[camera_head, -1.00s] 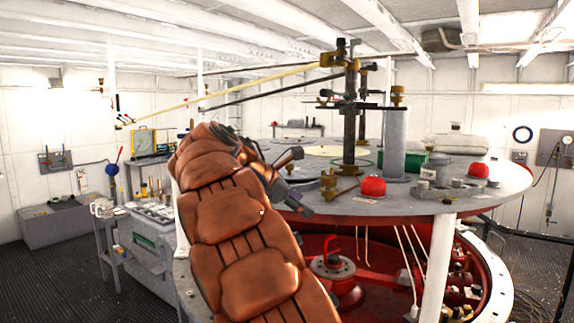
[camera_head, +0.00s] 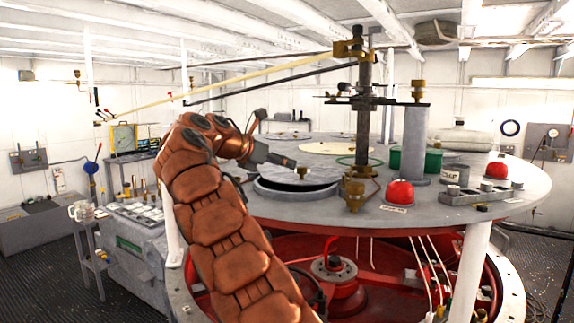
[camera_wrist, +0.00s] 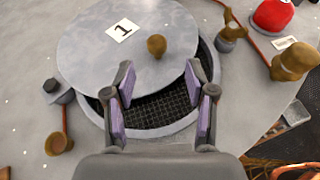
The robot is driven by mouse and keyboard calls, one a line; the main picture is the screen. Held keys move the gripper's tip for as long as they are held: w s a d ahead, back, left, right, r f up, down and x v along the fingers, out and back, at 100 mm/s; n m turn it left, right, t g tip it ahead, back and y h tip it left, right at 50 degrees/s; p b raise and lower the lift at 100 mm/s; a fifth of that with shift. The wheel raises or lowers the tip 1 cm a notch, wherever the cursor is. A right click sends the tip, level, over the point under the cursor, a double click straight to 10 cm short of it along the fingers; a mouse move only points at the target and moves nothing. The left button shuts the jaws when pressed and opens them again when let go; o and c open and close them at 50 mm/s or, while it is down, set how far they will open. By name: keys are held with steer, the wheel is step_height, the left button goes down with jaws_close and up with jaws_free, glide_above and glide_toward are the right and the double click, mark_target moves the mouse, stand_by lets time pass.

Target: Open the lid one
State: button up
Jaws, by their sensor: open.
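Lid one is a flat grey disc (camera_wrist: 95,55) with a white label "1" (camera_wrist: 122,29) and a small brass knob (camera_wrist: 157,45). It lies off-centre over a round opening with a dark mesh (camera_wrist: 155,108) inside, and a crescent of the mesh shows on the near side. In the head view the lid (camera_head: 322,179) rests on the round grey table top. My gripper (camera_wrist: 161,78) is open above the lid's near edge. The knob is just beyond the fingertips, in line with the gap between them, and not held.
A red knob (camera_head: 399,192), a brass fitting (camera_head: 355,192) and an upright post (camera_head: 364,110) stand right of the lid on the grey table top (camera_head: 450,208). A green cylinder (camera_head: 433,160) stands farther back. A cluttered bench (camera_head: 140,225) is at left.

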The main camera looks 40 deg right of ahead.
mark_target(299, 168)
steer(key=shift+w+d, duration=0.2)
steer(key=shift+d, duration=0.05)
steer(key=shift+d+f, duration=0.1)
steer(key=shift+d, duration=0.25)
steer(key=shift+x, duration=3.4)
steer(key=shift+c, duration=0.3)
jaws_close()
